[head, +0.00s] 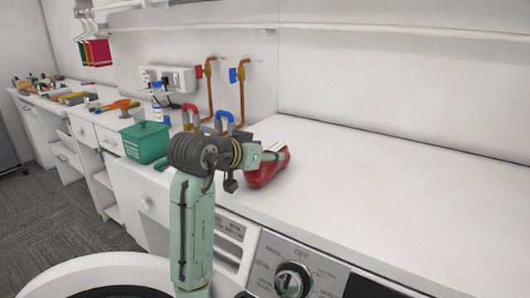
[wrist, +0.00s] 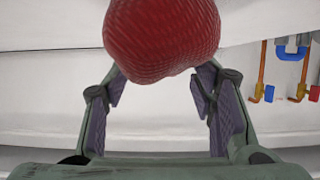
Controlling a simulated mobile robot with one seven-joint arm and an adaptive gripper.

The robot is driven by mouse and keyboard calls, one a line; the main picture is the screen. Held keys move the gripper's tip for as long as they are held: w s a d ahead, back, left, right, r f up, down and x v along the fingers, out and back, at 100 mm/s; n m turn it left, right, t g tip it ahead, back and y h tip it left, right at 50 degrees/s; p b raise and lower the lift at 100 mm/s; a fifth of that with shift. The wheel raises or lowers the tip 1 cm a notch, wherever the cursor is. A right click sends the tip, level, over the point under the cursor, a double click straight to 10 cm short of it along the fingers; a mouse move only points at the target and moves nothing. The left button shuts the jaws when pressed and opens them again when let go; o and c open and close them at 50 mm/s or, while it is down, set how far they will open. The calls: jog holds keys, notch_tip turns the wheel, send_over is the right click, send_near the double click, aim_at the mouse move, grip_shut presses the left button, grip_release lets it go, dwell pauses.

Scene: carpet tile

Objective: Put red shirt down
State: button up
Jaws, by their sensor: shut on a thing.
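The red shirt (head: 267,169) is a bunched red bundle at the end of my arm in the head view, over the white countertop. In the wrist view the red shirt (wrist: 160,38) fills the top middle, with a knitted-looking surface. My gripper (wrist: 160,85) has its two fingers on either side of the lower part of the shirt and is shut on it. In the head view my gripper (head: 268,156) is partly hidden by my arm and the shirt. I cannot tell whether the shirt touches the countertop.
The white countertop (head: 400,190) is bare to the right. A green basket (head: 146,142) stands on the left, near copper pipes (head: 209,85) with red and blue valves. A washing machine panel (head: 300,268) is in front. Small clutter lies far left.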

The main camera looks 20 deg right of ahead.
jog(key=shift+f, duration=0.2)
jog(key=o, duration=1.3)
jog(key=shift+c, duration=0.2)
jog(key=shift+r, duration=0.1)
jog(key=shift+r, duration=0.25)
jog(key=b+v, duration=0.3)
jog(key=v, duration=0.9)
jog(key=shift+b, duration=0.3)
